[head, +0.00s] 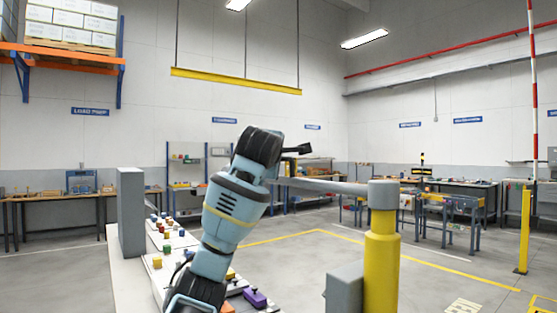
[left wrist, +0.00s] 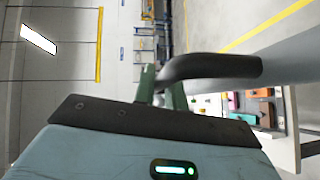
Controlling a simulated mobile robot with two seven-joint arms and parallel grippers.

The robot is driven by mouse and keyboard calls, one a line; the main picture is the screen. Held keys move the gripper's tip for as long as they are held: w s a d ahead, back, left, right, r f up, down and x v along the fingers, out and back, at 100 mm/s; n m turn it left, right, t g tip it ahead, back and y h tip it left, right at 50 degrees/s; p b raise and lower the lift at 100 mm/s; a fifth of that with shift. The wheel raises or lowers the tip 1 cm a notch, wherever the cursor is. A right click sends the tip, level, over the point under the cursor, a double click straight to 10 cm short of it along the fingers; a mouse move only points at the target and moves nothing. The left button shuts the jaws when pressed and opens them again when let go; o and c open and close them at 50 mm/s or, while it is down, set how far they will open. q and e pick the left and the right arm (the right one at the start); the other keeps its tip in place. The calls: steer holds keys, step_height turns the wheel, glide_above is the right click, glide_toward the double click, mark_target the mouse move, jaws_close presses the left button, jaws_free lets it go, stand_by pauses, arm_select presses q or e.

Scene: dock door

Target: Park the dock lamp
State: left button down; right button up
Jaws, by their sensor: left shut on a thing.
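The dock lamp's grey swing arm (head: 335,187) reaches left from the top of a yellow post (head: 382,250). My left gripper (head: 288,158) is at the free end of this arm, raised in the middle of the head view. In the left wrist view, my left gripper (left wrist: 162,88) has its green fingers shut on a dark bent handle (left wrist: 215,66). The handle runs right toward the grey arm (left wrist: 295,48). My gripper hides part of the handle in the head view. No lamp head can be made out. My right gripper is not in view.
A counter with several coloured blocks (head: 163,262) lies below my left arm. A grey upright panel (head: 131,212) stands at its left. A grey box (head: 344,288) is beside the post. Open floor (head: 450,275) with yellow lines lies to the right. Workbenches line the far wall.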

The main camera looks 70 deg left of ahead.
arm_select(q)
steer(key=shift+f, duration=0.1)
stand_by(0.3)
steer(key=c, duration=1.8)
jaws_free()
steer(key=shift+c, duration=0.2)
steer(key=o, duration=0.4)
steer(key=shift+s, duration=0.4)
steer(key=shift+w, duration=0.15)
steer(key=v, duration=0.8)
